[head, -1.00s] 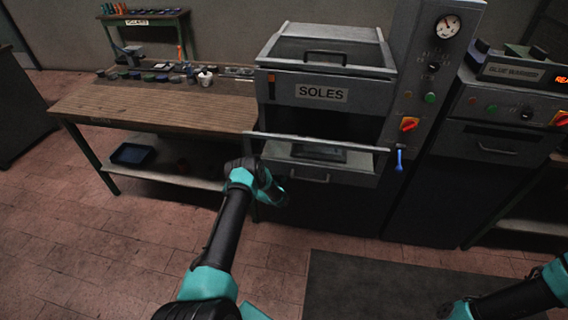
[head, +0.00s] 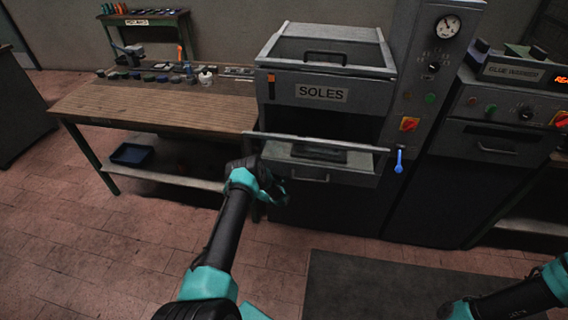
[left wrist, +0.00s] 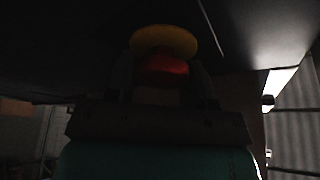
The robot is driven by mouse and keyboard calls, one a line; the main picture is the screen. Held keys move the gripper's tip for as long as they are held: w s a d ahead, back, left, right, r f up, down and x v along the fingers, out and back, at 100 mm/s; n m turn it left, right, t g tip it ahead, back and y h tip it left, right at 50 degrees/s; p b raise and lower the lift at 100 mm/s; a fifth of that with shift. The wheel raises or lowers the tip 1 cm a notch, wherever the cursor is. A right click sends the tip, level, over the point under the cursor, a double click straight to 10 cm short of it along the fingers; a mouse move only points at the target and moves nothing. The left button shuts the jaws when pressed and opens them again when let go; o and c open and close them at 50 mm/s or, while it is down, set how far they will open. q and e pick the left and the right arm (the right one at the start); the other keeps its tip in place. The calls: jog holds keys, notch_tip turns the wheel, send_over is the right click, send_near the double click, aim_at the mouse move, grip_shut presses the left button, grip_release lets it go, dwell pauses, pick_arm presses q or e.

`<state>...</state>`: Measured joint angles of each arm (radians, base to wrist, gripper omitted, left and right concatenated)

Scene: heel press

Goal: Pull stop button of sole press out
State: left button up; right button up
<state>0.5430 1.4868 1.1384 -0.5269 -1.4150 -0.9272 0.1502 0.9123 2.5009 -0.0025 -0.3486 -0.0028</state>
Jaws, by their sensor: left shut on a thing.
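The sole press (head: 320,95) stands in the middle of the head view, labelled SOLES. Its stop button (left wrist: 165,65) is a red knob on a yellow round base in the dark left wrist view. My left gripper (left wrist: 165,78) has a finger on each side of the red knob and is shut on it. In the head view my left gripper (head: 277,190) is at the press's lower front left, below the drawer. The button is hidden from the head camera there. Of my right arm only links show at the bottom right; its gripper is out of view.
The press drawer (head: 310,176) and a horizontal bar (head: 315,142) jut out just above my left gripper. A wooden workbench (head: 150,105) stands close on the left. A blue lever (head: 399,160) hangs on the right. The glue warmer (head: 515,72) is farther right.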

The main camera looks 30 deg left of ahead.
pick_arm(q)
jog(key=shift+c, duration=0.8)
jog(key=shift+s+d, duration=0.25)
jog(key=shift+s, duration=0.25)
jog(key=shift+f, duration=0.1)
jog(key=o, duration=1.3)
jog(key=shift+s, duration=0.1)
jog(key=v, duration=1.7)
jog(key=shift+s, duration=0.15)
